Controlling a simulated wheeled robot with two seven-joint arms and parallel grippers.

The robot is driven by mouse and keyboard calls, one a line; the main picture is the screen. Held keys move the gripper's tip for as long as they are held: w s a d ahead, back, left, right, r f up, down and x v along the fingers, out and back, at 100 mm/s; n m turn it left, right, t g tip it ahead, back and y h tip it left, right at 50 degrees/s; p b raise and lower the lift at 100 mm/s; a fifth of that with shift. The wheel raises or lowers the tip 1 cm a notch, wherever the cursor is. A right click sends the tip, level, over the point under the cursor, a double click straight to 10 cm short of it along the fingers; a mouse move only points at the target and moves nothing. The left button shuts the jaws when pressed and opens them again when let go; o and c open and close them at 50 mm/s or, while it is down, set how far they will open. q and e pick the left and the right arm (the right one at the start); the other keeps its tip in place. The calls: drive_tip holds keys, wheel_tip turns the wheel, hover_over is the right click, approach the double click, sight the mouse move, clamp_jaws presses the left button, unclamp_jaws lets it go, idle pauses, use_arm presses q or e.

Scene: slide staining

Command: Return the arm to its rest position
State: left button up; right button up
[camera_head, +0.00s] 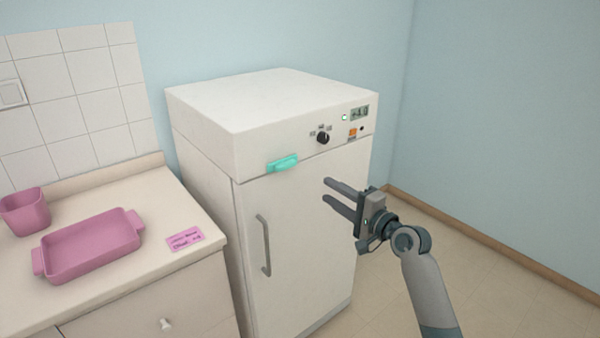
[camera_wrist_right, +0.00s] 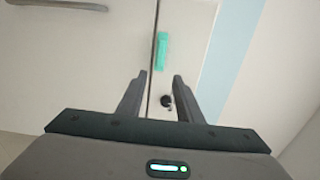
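My right gripper (camera_head: 333,195) is in front of the white cabinet's door, its two fingers apart with nothing between them. In the right wrist view the open fingers (camera_wrist_right: 152,100) point toward the cabinet front. The cabinet (camera_head: 200,105) is shut, with a vertical grey handle (camera_head: 264,245) on its door. A teal latch (camera_head: 283,163) sits at the top of the door and also shows in the right wrist view (camera_wrist_right: 162,52). My left gripper is not in view.
A counter (camera_head: 165,262) at left holds a pink tray (camera_head: 88,247), a pink cup (camera_head: 25,211) and a pink card (camera_head: 185,238). The cabinet's panel has a black knob (camera_head: 322,138) and a display (camera_head: 360,112). The floor (camera_head: 490,275) at right looks clear.

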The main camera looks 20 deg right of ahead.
drive_tip(key=s+f+n+g+h, duration=0.2)
drive_tip(key=s+f+g, duration=0.15)
drive_tip(key=f, duration=1.75)
drive_tip(key=s+f+n+g+h, duration=0.1)
drive_tip(key=s+f+g+h, duration=0.3)
drive_tip(key=f, duration=1.6)
drive_tip(key=s+a+f+n+g, duration=0.3)
drive_tip(key=s+f+n+g, duration=0.3)
drive_tip(key=s+f, duration=2.4)
drive_tip(key=s+a+f+n, duration=0.1)
drive_tip(key=s+f+n, duration=0.1)
drive_tip(key=s, duration=0.7)
drive_tip(key=s+a+f+n+g, duration=0.1)
drive_tip(key=s+f+n, duration=0.1)
drive_tip(key=s, duration=0.8)
drive_tip(key=s+a+f+n+g+b, duration=0.1)
drive_tip(key=s+a+f+n, duration=0.1)
drive_tip(key=s, duration=0.8)
drive_tip(key=shift+f+n, duration=0.55)
drive_tip(key=shift+n, duration=0.35)
